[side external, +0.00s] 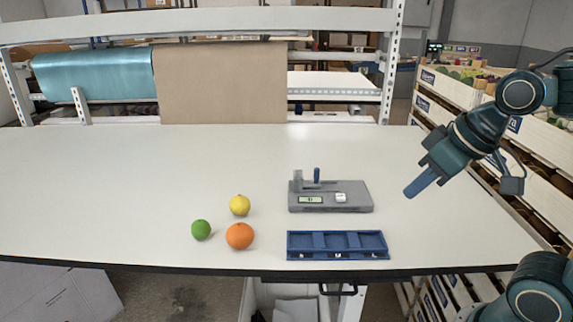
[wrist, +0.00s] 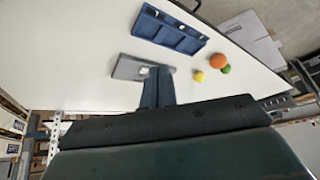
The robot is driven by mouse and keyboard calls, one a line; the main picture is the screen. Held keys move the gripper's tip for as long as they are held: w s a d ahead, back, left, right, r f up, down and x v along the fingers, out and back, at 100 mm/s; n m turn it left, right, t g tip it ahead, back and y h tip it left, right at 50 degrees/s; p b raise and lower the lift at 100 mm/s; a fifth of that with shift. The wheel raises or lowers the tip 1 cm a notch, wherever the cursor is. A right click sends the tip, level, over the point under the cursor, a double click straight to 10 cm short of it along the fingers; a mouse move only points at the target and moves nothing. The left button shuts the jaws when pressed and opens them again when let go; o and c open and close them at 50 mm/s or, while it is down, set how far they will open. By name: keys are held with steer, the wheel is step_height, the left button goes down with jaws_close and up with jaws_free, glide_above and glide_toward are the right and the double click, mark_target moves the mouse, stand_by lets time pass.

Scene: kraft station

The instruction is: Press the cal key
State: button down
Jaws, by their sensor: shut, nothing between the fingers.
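A grey device (side external: 330,196) lies on the white table, right of the middle in the side view. The lettering on the key is too small to read. My gripper (side external: 408,193) is shut and empty, in the air to the right of the device and apart from it. In the wrist view the grey device (wrist: 128,68) shows beyond my shut fingers (wrist: 160,72), which hide part of it.
A blue compartment tray (side external: 338,255) lies in front of the device, near the table's front edge; it also shows in the wrist view (wrist: 185,37). A lemon (side external: 240,205), a lime (side external: 201,229) and an orange (side external: 240,236) lie to the left.

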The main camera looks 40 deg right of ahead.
steer(key=s, duration=0.4)
steer(key=c, duration=2.1)
jaws_free()
